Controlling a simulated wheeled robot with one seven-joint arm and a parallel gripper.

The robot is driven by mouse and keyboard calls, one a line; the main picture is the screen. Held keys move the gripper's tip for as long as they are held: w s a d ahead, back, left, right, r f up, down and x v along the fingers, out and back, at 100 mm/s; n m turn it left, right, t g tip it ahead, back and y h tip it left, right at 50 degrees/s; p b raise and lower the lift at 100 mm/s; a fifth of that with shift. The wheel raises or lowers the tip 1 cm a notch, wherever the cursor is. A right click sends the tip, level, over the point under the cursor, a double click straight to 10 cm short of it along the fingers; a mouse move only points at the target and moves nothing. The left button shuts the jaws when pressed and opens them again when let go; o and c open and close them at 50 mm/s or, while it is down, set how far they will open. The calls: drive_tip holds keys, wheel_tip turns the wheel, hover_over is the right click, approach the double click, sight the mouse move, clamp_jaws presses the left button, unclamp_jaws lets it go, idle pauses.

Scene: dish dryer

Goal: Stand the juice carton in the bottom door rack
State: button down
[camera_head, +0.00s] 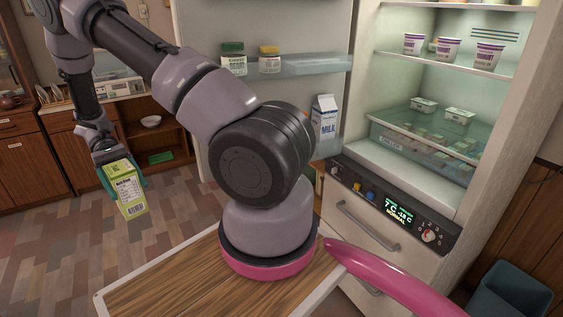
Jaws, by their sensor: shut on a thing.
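A green and white carton (128,190), which looks like the juice carton, hangs slightly tilted in the air at the left, above the floor. My gripper (122,178) is shut on it, with teal fingers at its sides. The fridge door (300,22) stands open in the middle, with a clear upper rack (315,65) holding jars. A lower rack (330,147) holds a milk carton (325,117). My own arm hides much of the lower door, so I cannot tell whether another rack is below. My gripper is well to the left of the door.
The fridge interior (415,85) holds yogurt cups (450,47) on a shelf and a clear drawer (385,133). A control panel (390,205) lies below. A blue bin (510,297) stands at lower right. Wooden cabinets (30,160) line the left. Open floor surrounds the held carton.

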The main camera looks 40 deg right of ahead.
drive_tip(key=w+d+r+n+t+h, duration=0.3)
drive_tip(key=w+d+n+t+h, duration=0.65)
drive_tip(key=w+n+h, duration=0.35)
drive_tip(key=s+d, duration=0.4)
drive_tip(key=d, duration=0.6)
drive_tip(key=s+d, duration=0.4)
drive_tip(key=d, duration=0.6)
drive_tip(key=s+d, duration=0.4)
drive_tip(key=d, duration=0.6)
drive_tip(key=shift+n+g, duration=0.25)
drive_tip(key=shift+n, duration=0.15)
drive_tip(key=shift+w+f, duration=0.15)
drive_tip(key=shift+f, duration=3.35)
drive_tip(key=shift+c, duration=0.8)
unclamp_jaws()
drive_tip(key=shift+f+y, duration=0.1)
drive_tip(key=shift+y, duration=0.2)
